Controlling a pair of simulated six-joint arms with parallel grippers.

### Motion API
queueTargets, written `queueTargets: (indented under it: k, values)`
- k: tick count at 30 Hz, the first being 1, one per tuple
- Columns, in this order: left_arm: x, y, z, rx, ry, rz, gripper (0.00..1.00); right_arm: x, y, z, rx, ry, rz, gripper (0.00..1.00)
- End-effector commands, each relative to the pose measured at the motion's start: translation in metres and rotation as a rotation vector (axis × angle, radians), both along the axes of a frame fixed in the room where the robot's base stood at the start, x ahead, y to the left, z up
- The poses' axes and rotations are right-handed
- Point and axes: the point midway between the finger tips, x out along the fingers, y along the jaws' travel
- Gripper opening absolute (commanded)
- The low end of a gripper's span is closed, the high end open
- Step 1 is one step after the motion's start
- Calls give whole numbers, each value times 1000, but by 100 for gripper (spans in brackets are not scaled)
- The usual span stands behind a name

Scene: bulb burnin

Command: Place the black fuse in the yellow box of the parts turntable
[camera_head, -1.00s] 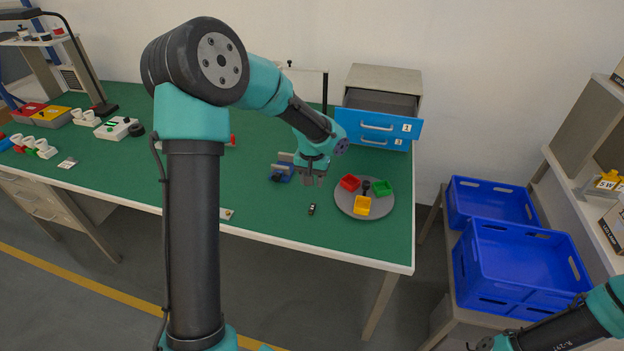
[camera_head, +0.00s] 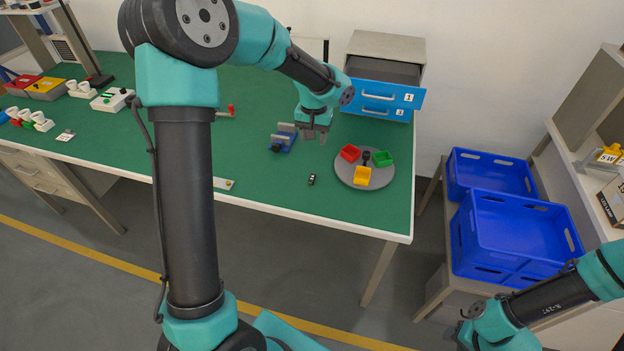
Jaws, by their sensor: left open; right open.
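The black fuse (camera_head: 312,179) lies on the green table top, a little left of the parts turntable (camera_head: 345,174). The turntable is a round grey plate with a red box (camera_head: 350,153), a green box (camera_head: 383,158) and the yellow box (camera_head: 362,175) around a dark centre knob. The yellow box is at its front and looks empty. My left gripper (camera_head: 312,139) points down above the table, behind the fuse and apart from it, open and empty. My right arm is at the lower right; its gripper (camera_head: 462,335) is partly seen near the bottom edge.
A blue vise-like fixture (camera_head: 283,142) stands left of my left gripper. A drawer cabinet (camera_head: 385,55) with an open blue drawer is behind the turntable. Blue crates (camera_head: 515,235) stand to the right, beyond the table edge. The table around the fuse is clear.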

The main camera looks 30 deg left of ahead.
Motion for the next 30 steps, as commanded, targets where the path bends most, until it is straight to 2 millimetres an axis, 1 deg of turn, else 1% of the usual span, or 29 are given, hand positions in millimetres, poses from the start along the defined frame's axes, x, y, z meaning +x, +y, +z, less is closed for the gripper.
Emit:
queueTargets:
  k: [5,15,19,24,30]
  values:
    - [-1,0,-24,-1,4,0,47,0,0,0,0,0,0,43]
    - [-1,1,-83,0,5,0,47,0,0,0,0,0,0,43]
    - [-1,0,-103,0,4,0,47,0,0,0,0,0,0,43]
    - [-1,1,-117,-1,2,1,47,0,0,0,0,0,0,43]
    - [-1,0,-118,0,1,1,47,0,0,0,0,0,0,43]
